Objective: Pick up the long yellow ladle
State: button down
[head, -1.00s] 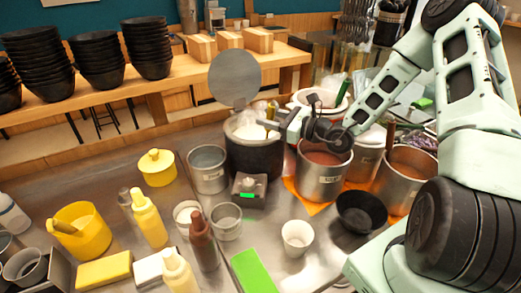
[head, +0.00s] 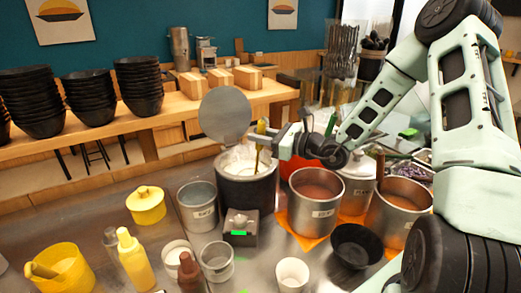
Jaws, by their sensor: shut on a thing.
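The long yellow ladle (head: 258,152) stands nearly upright, its lower end over or inside the dark pot (head: 246,190) with white contents. The ladle's bowl is not visible, so I cannot tell whether it has cleared the contents. My gripper (head: 266,134) is at the upper part of the ladle's handle, coming from the right, and is shut on it. The fingertips are small and partly merge with the handle in the head view.
The pot's round grey lid (head: 225,114) stands open behind it. Metal pots (head: 314,204) stand close on the right. A small scale-like device (head: 240,228) and metal cup (head: 217,262) are in front. A yellow lidded pot (head: 146,206) stands left.

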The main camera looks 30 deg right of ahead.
notch_tip(320, 180, up, 23)
jog(key=p, duration=0.2)
jog(key=w+f, duration=0.1)
jog(key=f, duration=0.8)
jog(key=w+f, duration=0.1)
jog(key=f, duration=0.8)
jog(key=w+f, duration=0.1)
jog(key=f, duration=0.8)
jog(key=shift+w+f, duration=0.15)
jog(key=shift+f, duration=0.1)
jog(key=shift+r, duration=0.1)
dwell(0.4)
